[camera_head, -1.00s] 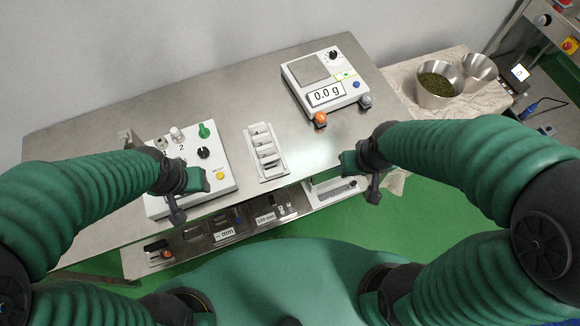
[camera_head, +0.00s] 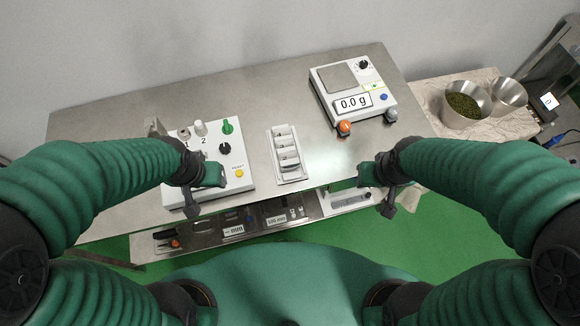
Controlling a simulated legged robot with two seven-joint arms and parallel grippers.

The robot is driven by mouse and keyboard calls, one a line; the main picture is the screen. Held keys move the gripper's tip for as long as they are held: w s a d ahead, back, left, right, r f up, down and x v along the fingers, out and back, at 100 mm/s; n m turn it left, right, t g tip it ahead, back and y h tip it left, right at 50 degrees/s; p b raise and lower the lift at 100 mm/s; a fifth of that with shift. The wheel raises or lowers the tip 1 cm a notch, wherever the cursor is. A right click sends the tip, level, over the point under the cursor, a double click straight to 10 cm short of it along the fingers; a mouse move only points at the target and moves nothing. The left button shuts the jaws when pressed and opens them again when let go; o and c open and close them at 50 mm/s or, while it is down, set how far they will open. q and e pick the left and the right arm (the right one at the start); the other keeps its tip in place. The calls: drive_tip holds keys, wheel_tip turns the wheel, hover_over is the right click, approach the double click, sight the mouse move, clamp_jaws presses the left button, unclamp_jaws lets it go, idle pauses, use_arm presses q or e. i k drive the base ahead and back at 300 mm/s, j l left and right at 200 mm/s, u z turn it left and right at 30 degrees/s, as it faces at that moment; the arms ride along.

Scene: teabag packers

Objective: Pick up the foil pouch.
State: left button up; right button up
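I cannot make out a foil pouch for certain. A narrow pale rack (camera_head: 292,179) with several compartments lies on the steel table, and small pale pieces show in it, too small to identify. My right gripper (camera_head: 374,188) is at the table's front edge, right of the rack. Both appear empty and apart from the rack. Their fingers are too small and dark to tell whether they are open or shut.
The control box (camera_head: 234,165) has knobs and a yellow button. A scale (camera_head: 385,82) reading 0.0 g stands at the back right. Metal bowls (camera_head: 458,117), one with green leaves, stand on a side table. A lower shelf (camera_head: 203,228) runs along the front. Bare steel (camera_head: 265,100) lies behind the rack.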

sight(296, 166)
drive_tip(key=l+u, duration=0.1)
drive_tip(key=u, duration=0.75)
drive_tip(key=l+u, duration=0.15)
drive_tip(key=u, duration=0.75)
drive_tip(key=k+l+u, duration=0.85)
drive_tip(key=l+u, duration=0.15)
drive_tip(key=k+l, duration=0.25)
drive_tip(key=k, duration=0.1)
